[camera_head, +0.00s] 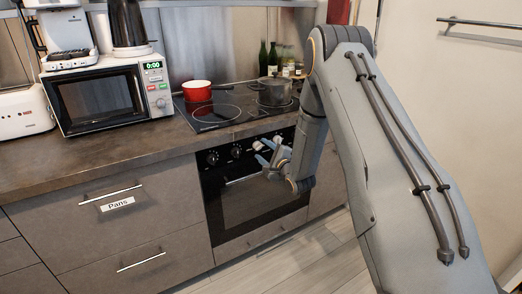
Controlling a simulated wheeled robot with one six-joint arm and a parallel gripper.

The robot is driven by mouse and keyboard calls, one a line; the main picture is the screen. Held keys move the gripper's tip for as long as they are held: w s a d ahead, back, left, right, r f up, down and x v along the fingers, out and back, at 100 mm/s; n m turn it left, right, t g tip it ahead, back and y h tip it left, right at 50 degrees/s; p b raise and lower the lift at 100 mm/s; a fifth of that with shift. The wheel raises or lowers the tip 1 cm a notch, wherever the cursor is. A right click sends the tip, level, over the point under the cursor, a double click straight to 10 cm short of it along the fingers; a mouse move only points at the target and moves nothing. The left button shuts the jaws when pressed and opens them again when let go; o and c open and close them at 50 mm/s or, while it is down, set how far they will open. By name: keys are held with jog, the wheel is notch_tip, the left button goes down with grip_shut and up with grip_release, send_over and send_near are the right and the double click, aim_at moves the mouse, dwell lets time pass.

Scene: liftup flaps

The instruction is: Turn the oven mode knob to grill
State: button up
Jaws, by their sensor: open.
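The black oven (246,205) is built into the counter front below the cooktop, and its door is closed. Two dark round knobs show on its control panel: a left knob (212,158) and a second knob (236,152). The markings are too small to read, so I cannot tell which is the mode knob or how it is set. My gripper (262,152) is in front of the panel, just right of the second knob, with its fingers apart. The gripper and arm hide the panel's right part. I cannot tell whether a finger touches a knob.
The oven handle (243,180) runs just below my gripper. Above on the cooktop (215,117) stand a red pot (197,91) and a dark pot (274,92). A drawer handle (110,195) sticks out at left. The floor (325,250) before the oven is clear.

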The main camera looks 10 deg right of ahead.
jog(key=v, duration=0.5)
jog(key=shift+s+r, duration=0.1)
jog(key=shift+s, duration=0.2)
jog(key=s+r+n+g+h, duration=0.1)
jog(key=s+r+n+g, duration=0.2)
jog(key=s, duration=1)
jog(key=s+a+r+n+g+h+p, duration=0.1)
jog(key=s+r+n+g+h, duration=0.1)
jog(key=s+n+g, duration=0.5)
jog(key=s+a+r+n+g+h+p, duration=0.1)
jog(key=s+r+n+g, duration=0.3)
jog(key=s+n, duration=0.6)
jog(key=s+g, duration=0.2)
jog(key=s, duration=0.9)
jog(key=shift+s+a+r, duration=0.15)
jog(key=shift+s+r, duration=0.05)
jog(key=shift+c, duration=0.4)
